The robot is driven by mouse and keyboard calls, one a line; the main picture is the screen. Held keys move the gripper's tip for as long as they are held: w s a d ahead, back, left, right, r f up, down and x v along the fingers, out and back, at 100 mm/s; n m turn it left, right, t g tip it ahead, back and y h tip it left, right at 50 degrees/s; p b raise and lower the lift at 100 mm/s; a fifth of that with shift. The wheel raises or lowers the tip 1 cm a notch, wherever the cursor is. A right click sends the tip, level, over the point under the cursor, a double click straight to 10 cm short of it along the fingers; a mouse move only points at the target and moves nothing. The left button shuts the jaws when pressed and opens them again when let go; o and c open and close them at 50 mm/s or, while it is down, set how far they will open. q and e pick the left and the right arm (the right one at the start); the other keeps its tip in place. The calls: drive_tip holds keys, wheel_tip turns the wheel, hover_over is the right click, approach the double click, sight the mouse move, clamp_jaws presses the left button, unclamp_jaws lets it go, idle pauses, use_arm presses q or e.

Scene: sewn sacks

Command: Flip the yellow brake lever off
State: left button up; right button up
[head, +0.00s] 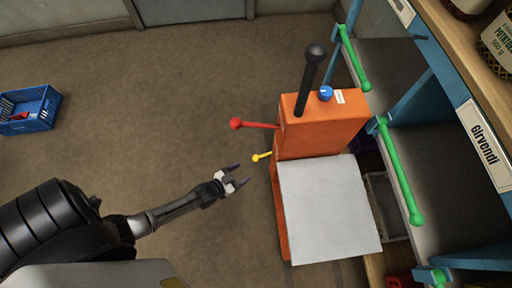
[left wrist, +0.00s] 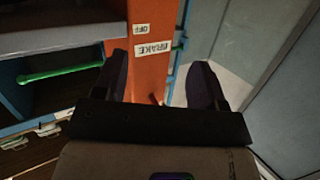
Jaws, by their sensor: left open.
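The yellow brake lever (head: 262,156) is a short rod with a round knob, sticking out from the left side of the orange machine (head: 322,125). My left gripper (head: 240,175) is open and empty, a little left of and below the yellow knob in the head view, apart from it. In the left wrist view, the open fingers of my left gripper (left wrist: 160,76) stand in front of the orange side panel (left wrist: 147,60), with "OFF" and "BRAKE" labels above. The yellow lever cannot be made out there. My right gripper is not in view.
A red-knobbed lever (head: 250,124) sticks out above the yellow one. The machine also has a black-knobbed stick (head: 310,80), a blue knob (head: 326,93) and a grey platform (head: 328,208). Blue shelving with green bars (head: 400,172) stands right. A blue crate (head: 30,110) lies far left; floor between is clear.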

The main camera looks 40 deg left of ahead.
use_arm(q)
drive_tip(key=t+b, duration=0.2)
drive_tip(key=b, duration=0.6)
approach(256, 158)
drive_tip(key=s+f, duration=0.2)
drive_tip(key=s, duration=0.1)
drive_tip(key=w+b, duration=0.2)
drive_tip(key=w, duration=0.2)
drive_tip(key=w+b, duration=0.1)
drive_tip(key=w, duration=0.2)
drive_tip(key=w+b, duration=0.2)
drive_tip(key=w, duration=0.2)
drive_tip(key=shift+w+d+f+b, duration=0.25)
drive_tip(key=shift+w+d+b, duration=0.1)
drive_tip(key=shift+w+d+r+b, duration=0.15)
drive_tip(key=shift+w+b, duration=0.15)
drive_tip(key=shift+w, duration=0.6)
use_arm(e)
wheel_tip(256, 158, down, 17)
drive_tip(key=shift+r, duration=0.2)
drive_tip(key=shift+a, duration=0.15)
